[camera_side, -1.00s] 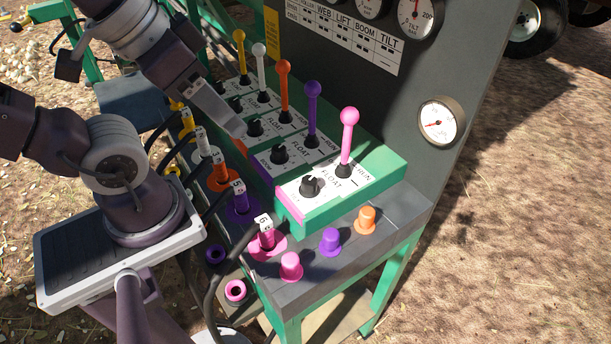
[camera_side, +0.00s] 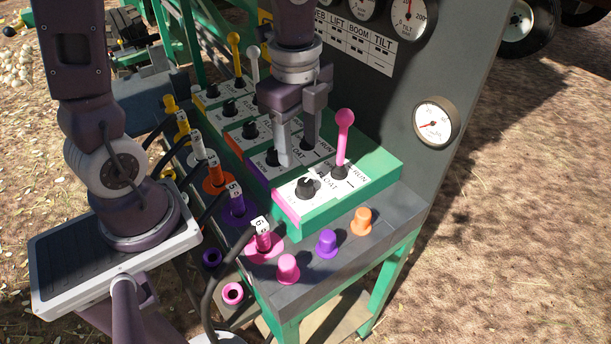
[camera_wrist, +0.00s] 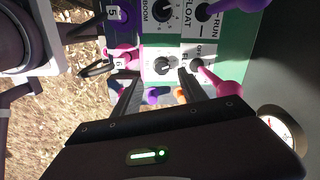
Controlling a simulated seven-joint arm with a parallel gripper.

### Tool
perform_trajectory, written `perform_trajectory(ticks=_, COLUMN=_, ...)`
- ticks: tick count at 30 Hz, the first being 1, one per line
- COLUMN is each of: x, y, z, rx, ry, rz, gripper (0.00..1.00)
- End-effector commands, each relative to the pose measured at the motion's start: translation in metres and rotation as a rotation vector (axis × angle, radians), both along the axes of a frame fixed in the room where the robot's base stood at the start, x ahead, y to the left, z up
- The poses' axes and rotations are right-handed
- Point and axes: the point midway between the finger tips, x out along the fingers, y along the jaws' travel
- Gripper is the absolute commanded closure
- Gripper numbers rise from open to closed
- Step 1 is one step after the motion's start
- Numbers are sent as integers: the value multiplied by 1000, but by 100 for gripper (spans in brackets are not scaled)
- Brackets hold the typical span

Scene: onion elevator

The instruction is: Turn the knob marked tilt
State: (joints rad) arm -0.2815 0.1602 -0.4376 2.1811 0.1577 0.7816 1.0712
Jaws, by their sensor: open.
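The black knob (camera_side: 305,187) on the pink-edged front panel is upright with a white pointer line; it also shows in the wrist view (camera_wrist: 163,65). Its label is too small to read; the neighbouring purple panel reads BOOM, and TILT is last on the placard (camera_side: 385,47). My gripper (camera_side: 296,157) is open and empty, pointing down. In the side view its fingers overlap the purple panel just behind the knob. In the wrist view the fingertips (camera_wrist: 159,76) straddle the line toward the knob, apparently apart from it. The purple lever is hidden behind my gripper.
A pink lever (camera_side: 345,118) stands just right of the knob. Pink (camera_side: 287,268), purple (camera_side: 326,243) and orange (camera_side: 361,220) caps line the front ledge. A pink hose plug (camera_side: 263,240) sits at left. A gauge (camera_side: 434,123) is on the back panel.

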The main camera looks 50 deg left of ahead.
Motion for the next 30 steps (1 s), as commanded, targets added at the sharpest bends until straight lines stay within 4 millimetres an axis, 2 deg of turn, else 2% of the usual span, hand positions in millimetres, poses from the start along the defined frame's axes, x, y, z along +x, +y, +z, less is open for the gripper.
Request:
perform_trajectory(ticks=1, x=5, y=-3, z=-9, rx=-16, ry=26, rz=-64, gripper=50)
perform_trajectory(ticks=4, x=9, y=-6, z=-20, rx=-33, ry=49, rz=-146, gripper=50)
perform_trajectory(ticks=15, x=9, y=-7, z=-81, rx=-34, ry=51, rz=-156, gripper=50)
perform_trajectory(ticks=24, x=9, y=-7, z=-88, rx=-33, ry=47, rz=-153, gripper=50)
perform_trajectory(ticks=25, x=9, y=-7, z=-88, rx=-33, ry=47, rz=-153, gripper=52)
perform_trajectory(ticks=30, x=9, y=-6, z=-88, rx=-33, ry=48, rz=-153, gripper=85)
